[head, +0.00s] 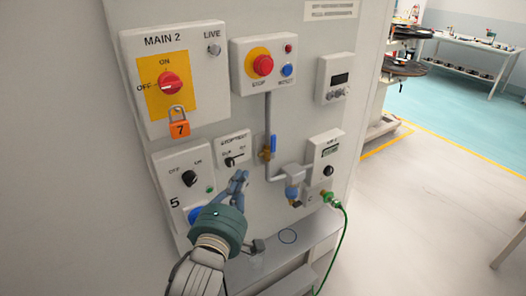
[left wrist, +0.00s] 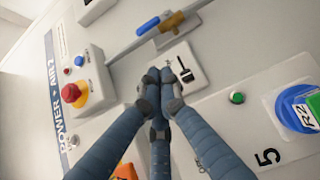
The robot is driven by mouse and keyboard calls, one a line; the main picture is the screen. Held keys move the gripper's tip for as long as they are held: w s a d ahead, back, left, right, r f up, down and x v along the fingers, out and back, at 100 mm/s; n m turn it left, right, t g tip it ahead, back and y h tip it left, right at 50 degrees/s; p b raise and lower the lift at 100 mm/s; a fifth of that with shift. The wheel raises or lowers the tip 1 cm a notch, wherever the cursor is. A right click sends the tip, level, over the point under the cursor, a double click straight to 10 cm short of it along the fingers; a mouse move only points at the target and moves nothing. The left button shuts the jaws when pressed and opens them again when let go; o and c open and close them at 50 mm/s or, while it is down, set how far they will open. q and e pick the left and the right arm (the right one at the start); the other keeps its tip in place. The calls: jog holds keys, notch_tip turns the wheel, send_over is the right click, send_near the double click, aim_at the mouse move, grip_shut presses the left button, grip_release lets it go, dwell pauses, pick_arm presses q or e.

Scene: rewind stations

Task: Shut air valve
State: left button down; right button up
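The air valve has a brass body (head: 266,154) and a blue lever (head: 274,143), on a grey pipe in the middle of the panel. The lever lies roughly along the pipe. The left wrist view shows the blue lever (left wrist: 148,26) and brass body (left wrist: 174,20) above the fingertips. My left gripper (head: 240,176) is below and left of the valve, in front of the small selector plate (head: 232,146). Its fingers (left wrist: 162,74) are drawn together, with nothing seen between them, apart from the valve. My right gripper is not in view.
A red emergency button (head: 263,65) is above the valve. A main switch (head: 170,83) with an orange padlock (head: 179,128) is at upper left. A regulator (head: 292,190) and a green hose (head: 343,230) are lower right. Open floor (head: 430,200) lies right.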

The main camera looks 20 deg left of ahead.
pick_arm(q)
jog(key=p, duration=0.4)
send_near(273, 148)
jog(key=w+a+r, duration=0.1)
jog(key=w+a, duration=0.2)
jog(key=a, duration=0.3)
jog(key=w+d+p, duration=0.1)
jog(key=w+d, duration=0.2)
jog(key=shift+w+f, duration=0.1)
jog(key=shift+w, duration=0.05)
